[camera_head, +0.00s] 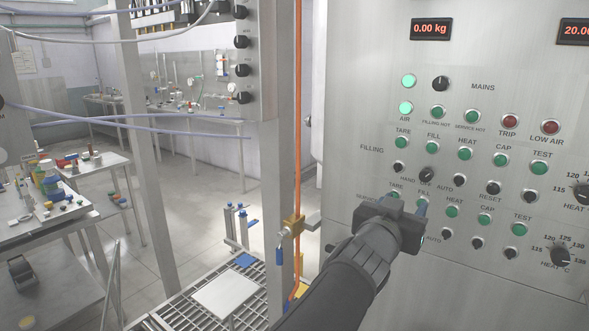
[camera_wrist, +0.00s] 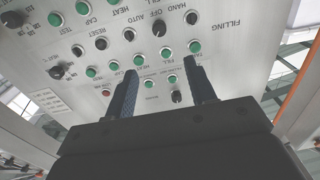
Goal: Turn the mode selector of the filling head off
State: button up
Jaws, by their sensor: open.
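The mode selector (camera_head: 427,174) is a dark round knob in the FILLING row of the steel panel, with HAND, OFF and AUTO labels beneath it. Its pointer is too small to read surely. It also shows near the top of the wrist view (camera_wrist: 158,28), beyond the fingertips. My gripper (camera_head: 406,202) is in front of the panel, just below the selector in the head view. Its two fingers (camera_wrist: 160,68) are spread apart with nothing between them. The selector is apart from the fingers. My gripper hides part of the lower control row.
Green buttons, such as the FILL button (camera_head: 432,147), and black knobs crowd around the selector. Two red lamps (camera_head: 510,121) and a weight display (camera_head: 431,29) are higher up. An orange hose (camera_head: 297,120) hangs left of the panel. A worktable (camera_head: 110,160) stands far left.

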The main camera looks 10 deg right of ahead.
aim_at(425, 177)
jog(key=x, duration=1.7)
jog(key=shift+f, duration=0.15)
jog(key=c, duration=1)
